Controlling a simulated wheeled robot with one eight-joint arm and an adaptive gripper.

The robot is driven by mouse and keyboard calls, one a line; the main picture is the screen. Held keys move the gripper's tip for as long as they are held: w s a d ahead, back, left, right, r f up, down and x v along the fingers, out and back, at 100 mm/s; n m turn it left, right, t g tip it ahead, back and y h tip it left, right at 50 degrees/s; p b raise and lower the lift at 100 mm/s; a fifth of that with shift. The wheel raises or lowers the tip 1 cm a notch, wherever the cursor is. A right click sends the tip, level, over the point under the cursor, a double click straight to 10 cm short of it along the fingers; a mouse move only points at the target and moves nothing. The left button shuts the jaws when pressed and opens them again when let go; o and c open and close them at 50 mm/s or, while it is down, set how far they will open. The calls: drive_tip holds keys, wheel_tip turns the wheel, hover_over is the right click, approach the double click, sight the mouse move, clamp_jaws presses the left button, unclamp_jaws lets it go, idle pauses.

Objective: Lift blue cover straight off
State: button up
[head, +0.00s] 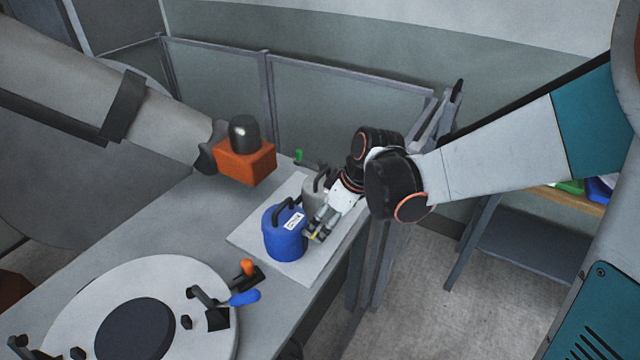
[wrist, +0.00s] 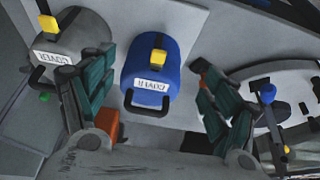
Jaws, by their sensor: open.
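The blue cover (head: 284,238) is a rounded blue cylinder with a black handle and a white label. It stands on a pale board. In the wrist view the blue cover (wrist: 150,75) lies between my spread fingers, its black handle toward the palm side, with a yellow block on it. My gripper (head: 315,232) is close to its right side in the head view, pointing down-left. In the wrist view my gripper (wrist: 153,65) is open and empty. I cannot tell the exact gap to the cover.
A grey cover (head: 313,190) stands close behind the blue one; it also shows at left in the wrist view (wrist: 78,42). A pale board (head: 252,238) lies under both. An orange block (head: 245,163) is behind. A round white mould (head: 190,275) with clamps sits front left.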

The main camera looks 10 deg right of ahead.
sight(285, 226)
drive_tip(key=b+x, duration=0.4)
drive_tip(key=x, duration=0.9)
drive_tip(key=shift+f+b, duration=0.3)
drive_tip(key=shift+b, duration=0.05)
clamp_jaws()
drive_tip(key=shift+r+p, duration=1.7)
drive_tip(key=shift+r, duration=0.85)
